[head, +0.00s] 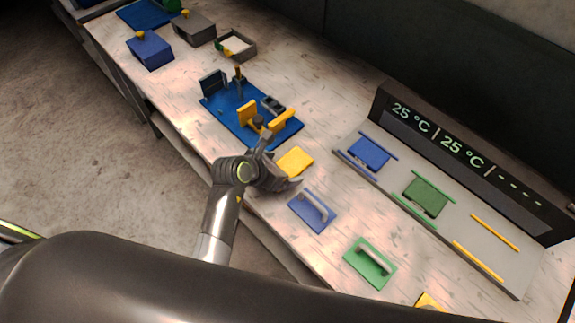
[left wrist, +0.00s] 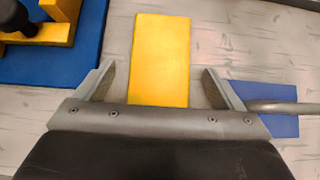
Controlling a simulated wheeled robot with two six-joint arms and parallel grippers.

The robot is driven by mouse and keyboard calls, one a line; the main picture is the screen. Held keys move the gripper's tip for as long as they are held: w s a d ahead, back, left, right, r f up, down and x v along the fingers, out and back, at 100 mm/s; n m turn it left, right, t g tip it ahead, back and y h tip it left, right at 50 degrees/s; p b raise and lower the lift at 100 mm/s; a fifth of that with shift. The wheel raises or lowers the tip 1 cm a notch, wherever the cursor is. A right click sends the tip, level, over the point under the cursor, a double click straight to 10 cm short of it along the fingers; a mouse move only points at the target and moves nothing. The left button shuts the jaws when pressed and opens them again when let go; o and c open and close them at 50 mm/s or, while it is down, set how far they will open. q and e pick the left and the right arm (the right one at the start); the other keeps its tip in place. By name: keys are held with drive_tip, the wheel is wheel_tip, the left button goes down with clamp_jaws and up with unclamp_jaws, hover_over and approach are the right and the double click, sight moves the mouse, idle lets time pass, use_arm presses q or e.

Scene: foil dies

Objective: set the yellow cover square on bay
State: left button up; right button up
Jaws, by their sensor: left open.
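A yellow piece (head: 430,301) shows only in part at the bottom edge of the head view; I cannot tell if it is the yellow cover. A plain yellow slab (head: 296,161) lies flat on the bench and shows no handle. My left gripper (head: 281,164) is open over this slab. In the left wrist view the slab (left wrist: 160,58) lies between the open fingers (left wrist: 158,84), with a gap on both sides. The bay with two yellow rails (head: 495,232) is at the right of the grey station and looks empty between the rails. My right gripper is not in view.
A blue plate with a handle (head: 312,211) and a green one (head: 370,263) lie in front of the station. Blue (head: 368,151) and green (head: 427,193) pieces sit in the other bays. The display (head: 460,152) stands behind. A blue fixture board (head: 222,108) lies left of the slab.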

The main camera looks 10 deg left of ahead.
use_arm(q)
drive_tip(key=shift+w+d+f, duration=0.2)
drive_tip(key=shift+w+f, duration=0.1)
drive_tip(key=shift+f, duration=0.1)
drive_tip(key=c, duration=1.2)
drive_tip(key=shift+r, duration=0.1)
